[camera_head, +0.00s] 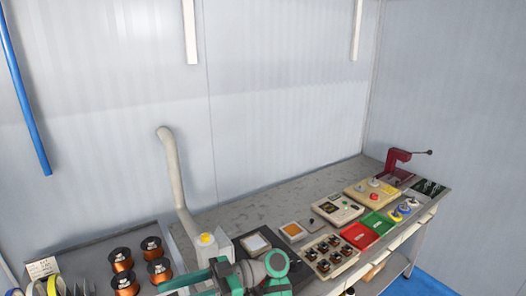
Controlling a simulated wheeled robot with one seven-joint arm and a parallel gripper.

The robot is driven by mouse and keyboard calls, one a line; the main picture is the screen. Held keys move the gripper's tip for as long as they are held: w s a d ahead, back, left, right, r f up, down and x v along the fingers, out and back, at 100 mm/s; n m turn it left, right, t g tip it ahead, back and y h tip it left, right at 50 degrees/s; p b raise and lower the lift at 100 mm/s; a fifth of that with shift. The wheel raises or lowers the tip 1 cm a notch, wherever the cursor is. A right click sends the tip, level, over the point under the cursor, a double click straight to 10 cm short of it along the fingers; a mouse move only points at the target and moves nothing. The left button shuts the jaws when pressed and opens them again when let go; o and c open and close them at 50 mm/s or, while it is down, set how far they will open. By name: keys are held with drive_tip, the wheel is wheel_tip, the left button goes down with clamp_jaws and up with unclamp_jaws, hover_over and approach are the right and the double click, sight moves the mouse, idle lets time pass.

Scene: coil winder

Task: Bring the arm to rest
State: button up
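My arm, in teal and grey, shows at the bottom centre of the head view, in front of the near edge of the grey workbench (245,212). Only some of its links and rounded joints are in the picture. My gripper is not in view, so its fingers and anything between them cannot be seen. The arm covers part of a dark mat on the bench.
Copper wire spools (122,260) stand on a grey surface at lower left. A pale bent pipe (172,165) rises behind the arm. To the right are a tray of small coils (330,257), red (358,235) and green (378,223) bins, boxed instruments and a red press (398,160).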

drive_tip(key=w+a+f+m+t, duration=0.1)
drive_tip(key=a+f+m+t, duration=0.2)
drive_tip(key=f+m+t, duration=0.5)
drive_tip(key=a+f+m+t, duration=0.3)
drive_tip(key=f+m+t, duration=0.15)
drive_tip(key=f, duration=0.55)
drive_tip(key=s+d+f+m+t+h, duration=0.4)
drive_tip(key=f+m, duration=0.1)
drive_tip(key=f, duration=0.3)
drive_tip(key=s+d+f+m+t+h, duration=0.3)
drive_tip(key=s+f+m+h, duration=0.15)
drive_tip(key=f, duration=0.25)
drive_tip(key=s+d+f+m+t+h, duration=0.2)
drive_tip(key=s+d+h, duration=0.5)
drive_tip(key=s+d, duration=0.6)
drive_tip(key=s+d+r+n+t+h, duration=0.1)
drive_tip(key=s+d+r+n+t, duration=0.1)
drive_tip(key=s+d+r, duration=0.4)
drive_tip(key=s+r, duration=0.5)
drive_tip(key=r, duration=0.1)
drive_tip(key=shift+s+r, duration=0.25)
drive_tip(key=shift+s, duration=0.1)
